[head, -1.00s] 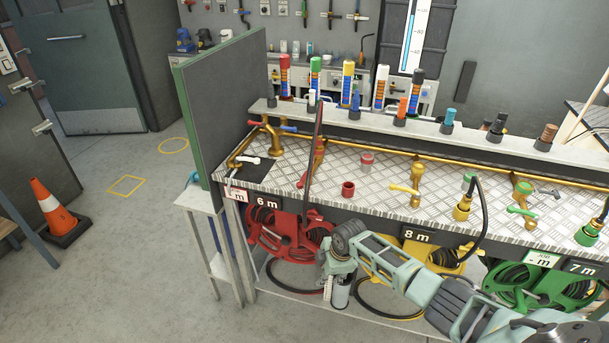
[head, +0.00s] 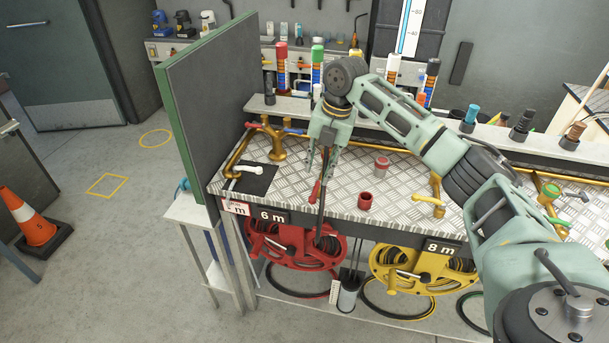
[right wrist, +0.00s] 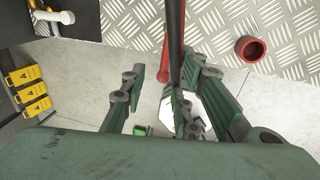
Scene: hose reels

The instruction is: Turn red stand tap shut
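The red stand tap is mostly hidden behind my right gripper in the head view; a red lever (head: 315,192) shows just below the fingers. In the right wrist view a red bar (right wrist: 163,72) lies beside a dark hose (right wrist: 176,40), near the gap between the fingers. My right gripper (head: 322,163) points down over the bench at the tap. Its fingers also show apart in the right wrist view (right wrist: 160,106), with no clear grip on the lever. Contact cannot be told. My left gripper is out of view.
A red cup (head: 365,201) and a red-topped piece (head: 382,165) stand right of the tap. A brass tap with red and blue handles (head: 278,140) is to the left. A green-edged panel (head: 212,110) bounds the bench's left end. A red reel (head: 290,245) hangs below.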

